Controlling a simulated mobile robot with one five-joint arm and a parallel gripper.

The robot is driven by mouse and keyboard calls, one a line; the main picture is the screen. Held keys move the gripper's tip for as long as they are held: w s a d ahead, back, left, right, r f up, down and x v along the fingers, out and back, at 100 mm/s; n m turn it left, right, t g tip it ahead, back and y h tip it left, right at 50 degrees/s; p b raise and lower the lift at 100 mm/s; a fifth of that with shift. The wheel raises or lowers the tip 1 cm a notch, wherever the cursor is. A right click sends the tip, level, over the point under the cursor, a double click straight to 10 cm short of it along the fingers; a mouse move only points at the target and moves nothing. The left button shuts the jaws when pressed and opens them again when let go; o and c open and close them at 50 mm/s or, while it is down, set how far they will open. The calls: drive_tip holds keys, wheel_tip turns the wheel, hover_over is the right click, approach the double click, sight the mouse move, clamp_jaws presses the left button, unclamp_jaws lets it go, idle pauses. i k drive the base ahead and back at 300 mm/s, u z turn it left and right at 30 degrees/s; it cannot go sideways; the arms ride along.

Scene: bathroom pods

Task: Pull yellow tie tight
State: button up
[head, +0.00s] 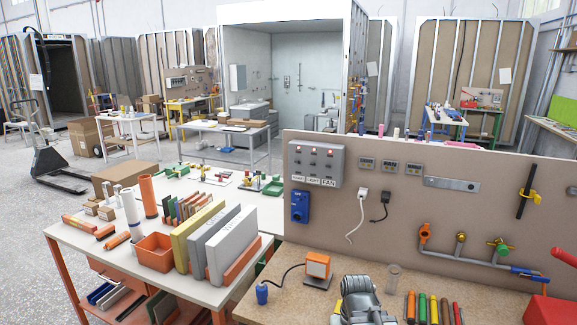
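A small yellow piece, which looks like the yellow tie (533,193), sits at the upper right of the upright beige panel (400,205). It crosses a dark, slightly tilted rod-like bundle (525,204) and sticks out to the right. The picture is too small to tell whether it is loose or tight around the bundle. I cannot make out my gripper's fingertips in this view.
A switch box (316,163) and hanging cables are at the panel's left. The worktop (285,300) holds an orange lamp (317,268) and several coloured tubes. A red object (565,257) is at the right edge.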

sight(536, 200)
drive_tip(key=z, duration=1.25)
